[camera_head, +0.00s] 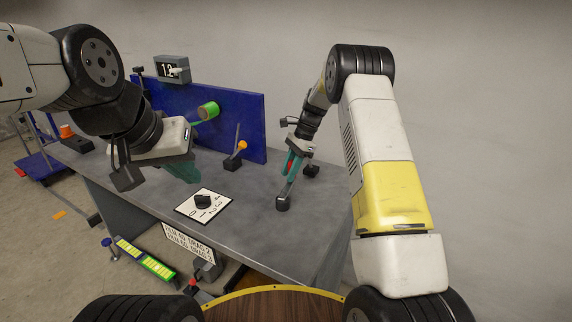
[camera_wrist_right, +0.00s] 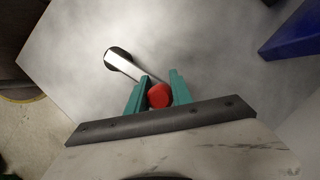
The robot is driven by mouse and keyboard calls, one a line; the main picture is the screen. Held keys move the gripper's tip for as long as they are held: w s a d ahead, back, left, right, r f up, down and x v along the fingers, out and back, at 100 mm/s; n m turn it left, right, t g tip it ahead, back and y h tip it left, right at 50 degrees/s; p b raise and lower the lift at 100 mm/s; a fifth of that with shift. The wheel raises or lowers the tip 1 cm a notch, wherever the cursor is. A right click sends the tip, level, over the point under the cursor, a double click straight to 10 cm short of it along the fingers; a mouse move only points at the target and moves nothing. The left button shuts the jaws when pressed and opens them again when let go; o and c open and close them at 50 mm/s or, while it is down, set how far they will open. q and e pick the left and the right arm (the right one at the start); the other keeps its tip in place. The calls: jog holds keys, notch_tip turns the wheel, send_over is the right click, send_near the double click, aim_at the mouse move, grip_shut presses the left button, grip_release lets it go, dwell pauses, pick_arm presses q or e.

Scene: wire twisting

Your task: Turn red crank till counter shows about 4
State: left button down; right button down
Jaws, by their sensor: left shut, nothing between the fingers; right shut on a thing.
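The crank's dark round base (camera_head: 282,204) stands near the right end of the grey bench, with a metal arm slanting up from it. In the right wrist view the crank's metal arm (camera_wrist_right: 126,66) leads to the red knob (camera_wrist_right: 158,96). My right gripper (camera_head: 291,166) is shut on the red knob, with a green finger on each side of it. My left gripper (camera_head: 182,172) is shut and empty above the bench's left part. The counter (camera_head: 173,69) stands at the back left; its digits look like 12, but are small and partly covered.
A blue panel (camera_head: 251,112) stands along the back of the grey bench (camera_head: 245,215). A green cylinder (camera_head: 208,110) and an orange-knobbed lever (camera_head: 242,146) are near it. A white plate with a black dial (camera_head: 203,201) lies between the grippers.

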jog(key=c, duration=1.1)
grip_release()
jog(key=shift+r, duration=0.15)
jog(key=v, duration=0.7)
jog(key=shift+d+r, duration=0.2)
jog(key=shift+r, duration=0.05)
